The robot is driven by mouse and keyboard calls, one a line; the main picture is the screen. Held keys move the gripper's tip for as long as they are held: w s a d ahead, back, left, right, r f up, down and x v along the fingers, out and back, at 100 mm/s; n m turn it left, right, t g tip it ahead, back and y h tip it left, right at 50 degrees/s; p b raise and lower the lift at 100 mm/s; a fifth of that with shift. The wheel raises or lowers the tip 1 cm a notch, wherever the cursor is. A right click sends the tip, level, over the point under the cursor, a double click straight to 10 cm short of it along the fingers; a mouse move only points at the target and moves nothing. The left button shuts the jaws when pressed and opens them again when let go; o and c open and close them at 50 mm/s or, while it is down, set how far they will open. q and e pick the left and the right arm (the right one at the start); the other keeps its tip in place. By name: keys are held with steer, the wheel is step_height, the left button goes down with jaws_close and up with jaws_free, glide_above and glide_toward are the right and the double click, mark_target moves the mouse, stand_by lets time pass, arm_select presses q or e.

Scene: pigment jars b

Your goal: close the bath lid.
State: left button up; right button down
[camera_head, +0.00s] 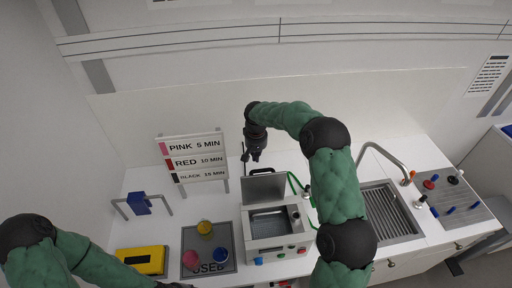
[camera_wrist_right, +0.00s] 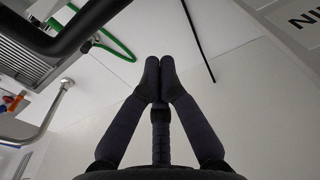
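The bath (camera_head: 254,246) is a silver box on the white counter with an open basin. Its grey lid (camera_head: 264,187) stands raised at the back edge, close to upright. My right gripper (camera_head: 250,157) is above and behind the lid, slightly to its left, and appears apart from it. In the right wrist view its two fingertips (camera_wrist_right: 160,75) meet with nothing between them. My left arm enters at the lower left; only a dark bit of its gripper (camera_head: 175,286) shows at the bottom edge, with the fingers cut off.
A sign rack (camera_head: 194,158) stands left of the lid. A grey mat (camera_head: 190,240) with several coloured jars and a yellow box (camera_head: 142,261) lie left of the bath. A green hose (camera_head: 292,182), tap (camera_head: 384,150) and ribbed sink (camera_head: 390,212) are to the right.

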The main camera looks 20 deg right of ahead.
steer(key=s, duration=0.1)
steer(key=s+p, duration=0.1)
steer(key=s+a+r, duration=0.1)
steer(key=shift+s, duration=0.4)
